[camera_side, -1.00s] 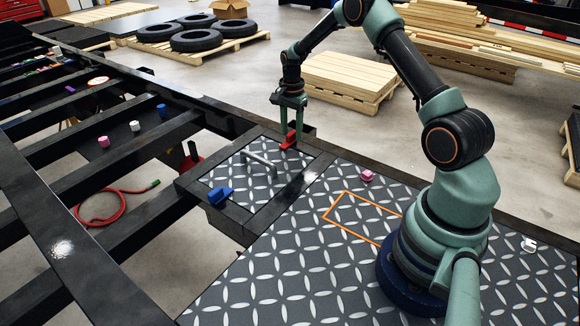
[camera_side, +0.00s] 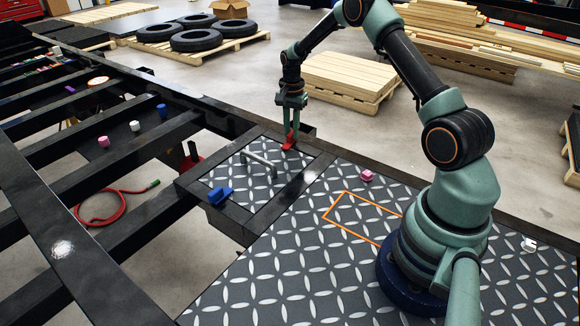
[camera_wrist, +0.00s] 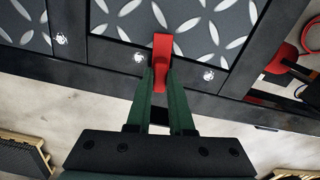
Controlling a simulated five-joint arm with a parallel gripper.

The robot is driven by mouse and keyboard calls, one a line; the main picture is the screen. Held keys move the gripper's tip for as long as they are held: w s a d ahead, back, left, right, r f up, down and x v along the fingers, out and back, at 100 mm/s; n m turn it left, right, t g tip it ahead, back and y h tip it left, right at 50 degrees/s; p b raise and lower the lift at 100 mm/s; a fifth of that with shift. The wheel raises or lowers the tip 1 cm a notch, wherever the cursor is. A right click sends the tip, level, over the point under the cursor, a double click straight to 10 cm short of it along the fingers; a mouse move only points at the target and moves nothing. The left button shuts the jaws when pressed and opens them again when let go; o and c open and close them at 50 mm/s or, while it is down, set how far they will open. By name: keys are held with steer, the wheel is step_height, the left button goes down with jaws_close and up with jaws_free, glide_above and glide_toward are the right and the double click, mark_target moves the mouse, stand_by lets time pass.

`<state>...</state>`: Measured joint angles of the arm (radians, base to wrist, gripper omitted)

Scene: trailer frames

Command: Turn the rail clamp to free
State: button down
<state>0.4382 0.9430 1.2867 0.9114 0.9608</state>
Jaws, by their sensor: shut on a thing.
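The red clamp (camera_side: 289,142) sits on the dark frame at the far edge of the hatch panel (camera_side: 231,184). My gripper (camera_side: 290,126) is above it, fingers pointing down, shut on it. In the wrist view the two green fingertips (camera_wrist: 161,76) grip the red clamp (camera_wrist: 163,50) at its near end. Its free end points across the frame and reaches the edge of the diamond plate. The fingers hide part of its sides. A second, blue clamp (camera_side: 219,195) sits at the opposite, near edge of the panel.
A grey handle (camera_side: 258,163) stands on the panel. A pink block (camera_side: 367,176) lies near an orange outlined rectangle (camera_side: 345,219) on the deck. Open rails with gaps, several small blocks and a red hose (camera_side: 97,220) are at left.

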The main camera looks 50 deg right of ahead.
steer(key=n, duration=1.2)
steer(key=shift+n, duration=0.3)
steer(key=shift+r+n, duration=0.1)
steer(key=shift+n, duration=1.5)
steer(key=c, duration=0.8)
jaws_free()
